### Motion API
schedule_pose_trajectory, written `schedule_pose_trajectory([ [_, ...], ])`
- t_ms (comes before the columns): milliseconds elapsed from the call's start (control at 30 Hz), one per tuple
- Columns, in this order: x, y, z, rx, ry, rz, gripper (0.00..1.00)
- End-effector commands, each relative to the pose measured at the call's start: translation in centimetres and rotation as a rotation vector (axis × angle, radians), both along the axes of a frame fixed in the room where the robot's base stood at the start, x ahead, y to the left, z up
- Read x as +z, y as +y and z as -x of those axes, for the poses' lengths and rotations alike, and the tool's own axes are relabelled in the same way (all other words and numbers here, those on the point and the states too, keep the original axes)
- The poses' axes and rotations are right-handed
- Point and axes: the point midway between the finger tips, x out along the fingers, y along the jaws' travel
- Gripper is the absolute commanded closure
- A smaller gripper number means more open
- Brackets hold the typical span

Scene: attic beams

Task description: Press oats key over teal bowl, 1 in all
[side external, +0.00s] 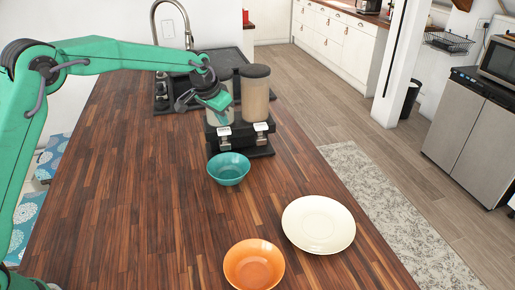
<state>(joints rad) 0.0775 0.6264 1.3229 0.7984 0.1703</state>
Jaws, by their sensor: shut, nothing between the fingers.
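A dark dispenser (240,149) with two clear canisters stands on the wooden counter. The right canister (255,97) holds a pale tan filling and has a dark lid. The left canister is largely hidden behind my gripper (223,115). A pale key (224,131) sits on the left of the dispenser's front, and another pale key (261,127) on the right. I cannot read which key is oats. The teal bowl (229,179) stands in front of the left key and looks empty. My gripper is shut and empty, pointing down just above the left key; contact is unclear.
An orange bowl (254,270) and a cream plate (318,225) stand near the counter's front right. The left and middle of the wooden counter (130,190) are clear.

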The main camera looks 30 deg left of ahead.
Motion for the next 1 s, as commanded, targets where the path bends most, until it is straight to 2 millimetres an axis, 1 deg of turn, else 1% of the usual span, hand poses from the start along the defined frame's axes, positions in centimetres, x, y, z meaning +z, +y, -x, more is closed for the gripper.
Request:
schedule_pose_trajectory([
  [333,-0.2,0.0,0.0,0.000,0.000,0.000,1.00],
  [1000,-1.6,0.0,0.0,0.000,0.001,0.000,1.00],
])
